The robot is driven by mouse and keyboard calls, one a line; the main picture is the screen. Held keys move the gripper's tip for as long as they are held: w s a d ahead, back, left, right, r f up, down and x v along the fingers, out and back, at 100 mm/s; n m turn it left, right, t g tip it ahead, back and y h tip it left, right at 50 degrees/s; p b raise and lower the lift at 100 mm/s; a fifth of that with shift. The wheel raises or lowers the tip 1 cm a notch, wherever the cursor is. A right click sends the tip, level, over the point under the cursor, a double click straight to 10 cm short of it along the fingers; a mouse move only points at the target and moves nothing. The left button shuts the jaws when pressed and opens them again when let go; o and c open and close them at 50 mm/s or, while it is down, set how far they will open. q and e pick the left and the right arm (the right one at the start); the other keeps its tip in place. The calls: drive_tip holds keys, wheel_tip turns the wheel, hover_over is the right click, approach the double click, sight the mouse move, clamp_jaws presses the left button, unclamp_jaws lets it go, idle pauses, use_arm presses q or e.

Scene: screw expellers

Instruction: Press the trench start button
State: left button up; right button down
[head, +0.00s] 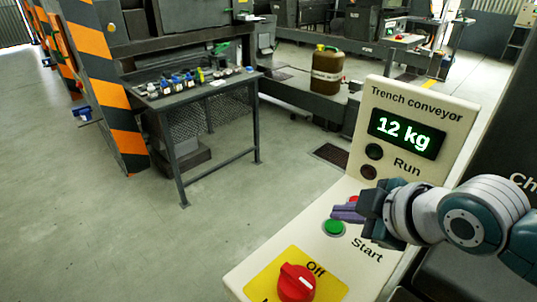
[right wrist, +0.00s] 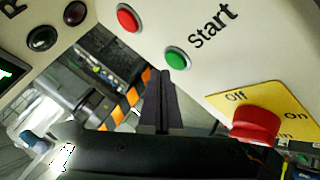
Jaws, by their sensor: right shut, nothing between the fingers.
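The trench conveyor panel (head: 425,97) is cream, with a display reading 12 kg. Its green start button (head: 334,227), labelled Start, sits on the sloping lower face; it also shows in the right wrist view (right wrist: 176,59). A red button sits just above it, partly hidden by my gripper in the head view and clear in the right wrist view (right wrist: 127,19). My right gripper (head: 345,212) is shut and empty, its purple fingers over the panel close to both buttons. In the right wrist view its fingertips (right wrist: 164,75) appear just beside the green button; contact cannot be told. My left gripper is not in view.
A red rotary switch (head: 297,283) on a yellow plate is at the panel's lower end. Dark Run lamps (head: 374,151) are below the display. A metal table (head: 190,92) with small items stands to the left. A brown canister (head: 327,70) is behind.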

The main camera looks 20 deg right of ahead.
drive_tip(key=shift+f, duration=0.2)
drive_tip(key=shift+f, duration=0.25)
drive_tip(key=shift+f+b, duration=0.4)
idle(0.7)
idle(0.4)
drive_tip(key=shift+r+p, duration=0.8)
drive_tip(key=shift+p, duration=0.15)
